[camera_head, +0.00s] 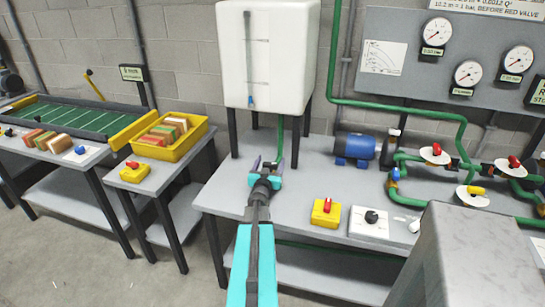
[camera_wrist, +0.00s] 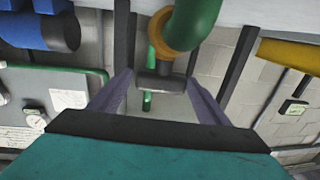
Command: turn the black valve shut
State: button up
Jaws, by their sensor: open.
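A black valve handle (camera_wrist: 160,82) shows in the wrist view, on a brass-coloured fitting (camera_wrist: 160,38) at the end of a thick green pipe (camera_wrist: 196,18). My gripper (camera_head: 269,162) is open below the white tank (camera_head: 268,58) in the head view. In the wrist view my gripper (camera_wrist: 160,76) has one finger on each side of the handle in the picture, with gaps on both sides. I cannot tell whether the handle is as deep as the fingertips. In the head view the handle is not clear behind my gripper.
The grey bench (camera_head: 310,180) carries a blue motor (camera_head: 355,148), a yellow box with a red switch (camera_head: 326,211) and a white box with a black knob (camera_head: 370,220). Green pipes with red and yellow valve handles stand at right. Dark tank legs (camera_head: 296,140) flank my gripper.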

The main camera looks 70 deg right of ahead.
jog(key=shift+w+d, duration=0.15)
jog(key=shift+d, duration=0.6)
jog(key=shift+w+d, duration=0.15)
jog(key=shift+d, duration=0.6)
jog(key=shift+c, duration=0.4)
jog(key=shift+p, duration=0.4)
jog(key=c, duration=1)
